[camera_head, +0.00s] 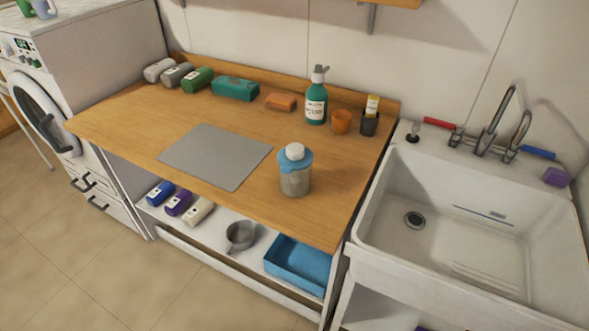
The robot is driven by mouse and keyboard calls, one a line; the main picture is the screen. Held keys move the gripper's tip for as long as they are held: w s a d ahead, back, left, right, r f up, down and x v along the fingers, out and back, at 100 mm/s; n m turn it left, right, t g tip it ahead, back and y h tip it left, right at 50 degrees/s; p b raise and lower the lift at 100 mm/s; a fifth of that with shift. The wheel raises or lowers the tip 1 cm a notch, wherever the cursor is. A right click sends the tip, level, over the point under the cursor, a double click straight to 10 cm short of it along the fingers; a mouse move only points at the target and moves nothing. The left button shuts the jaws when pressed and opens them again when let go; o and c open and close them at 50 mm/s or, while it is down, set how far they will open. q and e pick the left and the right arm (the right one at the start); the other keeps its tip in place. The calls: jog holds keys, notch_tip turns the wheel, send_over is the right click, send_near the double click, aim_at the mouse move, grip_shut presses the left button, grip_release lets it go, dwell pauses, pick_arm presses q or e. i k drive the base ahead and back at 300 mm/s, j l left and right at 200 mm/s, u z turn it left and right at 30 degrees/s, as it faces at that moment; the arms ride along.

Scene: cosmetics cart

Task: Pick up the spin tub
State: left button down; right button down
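A clear greyish tub with a blue collar and a white knob on top (295,171) stands upright near the front right of the wooden counter (150,117). It is the thing that best fits the spin tub. Nothing touches it, and its contents are hard to make out. Neither of my grippers is in view.
A grey mat (215,157) lies left of the tub. Behind stand a green pump bottle (316,98), an orange cup (342,121) and a dark holder (370,123). A white sink (470,220) is at right.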

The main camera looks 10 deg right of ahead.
aim_at(297, 184)
jog(key=i+j+z, duration=0.15)
jog(key=j+z, duration=0.2)
jog(key=i+j+z, duration=0.15)
jog(key=j+z, duration=0.15)
jog(key=i+j+z, duration=0.1)
jog(key=j+z, duration=0.55)
jog(key=i+j, duration=0.05)
jog(key=j, duration=0.05)
